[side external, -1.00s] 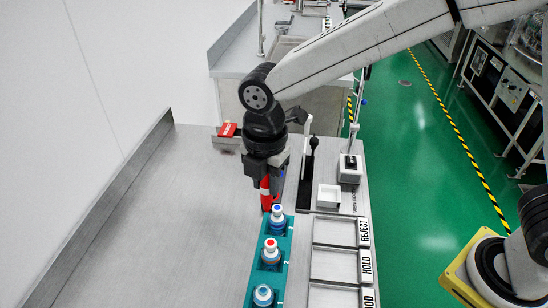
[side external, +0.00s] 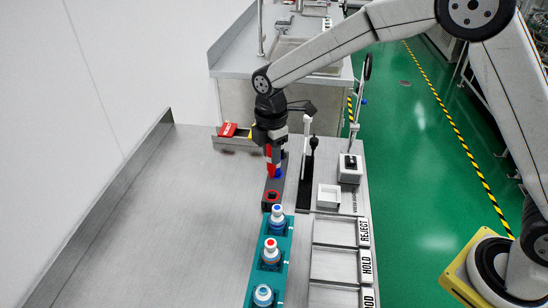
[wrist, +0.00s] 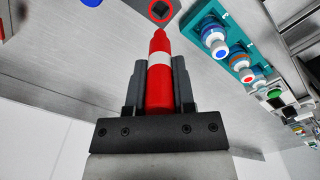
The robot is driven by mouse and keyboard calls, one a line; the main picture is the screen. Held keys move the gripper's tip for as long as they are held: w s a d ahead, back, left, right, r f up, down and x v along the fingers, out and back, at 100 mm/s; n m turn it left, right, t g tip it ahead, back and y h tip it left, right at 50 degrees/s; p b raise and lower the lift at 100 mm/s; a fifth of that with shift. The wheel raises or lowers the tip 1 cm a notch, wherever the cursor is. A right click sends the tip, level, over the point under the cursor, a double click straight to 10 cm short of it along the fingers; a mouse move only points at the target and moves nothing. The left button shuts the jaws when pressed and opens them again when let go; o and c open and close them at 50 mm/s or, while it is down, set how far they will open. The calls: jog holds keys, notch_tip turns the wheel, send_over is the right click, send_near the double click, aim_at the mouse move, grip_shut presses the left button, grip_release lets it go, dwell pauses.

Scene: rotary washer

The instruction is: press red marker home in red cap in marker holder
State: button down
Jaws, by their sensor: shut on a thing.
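My gripper (side external: 269,140) is shut on the red marker (side external: 269,154), which has a white band. In the wrist view the marker (wrist: 158,88) sits between both fingers of the gripper (wrist: 159,72), its narrow tip toward the red cap (wrist: 159,11). The red cap is a ring with a dark opening, and the tip shows apart from it. In the side view the red cap (side external: 272,195) sits at the near end of the dark marker holder (side external: 275,185). A blue cap (side external: 279,173) sits farther back in the holder, partly behind the marker's lower end.
A teal rack (side external: 283,244) with several capped bottles stands just in front of the holder. Labelled trays (side external: 334,263) lie to its right, and a white box (side external: 329,196) stands behind them. A red-tagged item (side external: 228,130) is at the back left. The left bench top is clear.

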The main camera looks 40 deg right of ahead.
aim_at(272, 175)
jog(key=shift+f, duration=0.1)
jog(key=shift+f, duration=4.05)
jog(key=shift+f, duration=0.35)
jog(key=shift+c, duration=1.8)
grip_release()
jog(key=shift+r, duration=3.9)
jog(key=s+d+m+t, duration=0.1)
jog(key=s+d+m, duration=0.5)
jog(key=s+m, duration=0.3)
jog(key=s+d+m+t, duration=0.1)
jog(key=s+d+m, duration=0.6)
jog(key=s+m, duration=0.2)
jog(key=shift+s+d+r+t, duration=0.3)
jog(key=shift+s+r, duration=0.15)
jog(key=shift+s, duration=0.45)
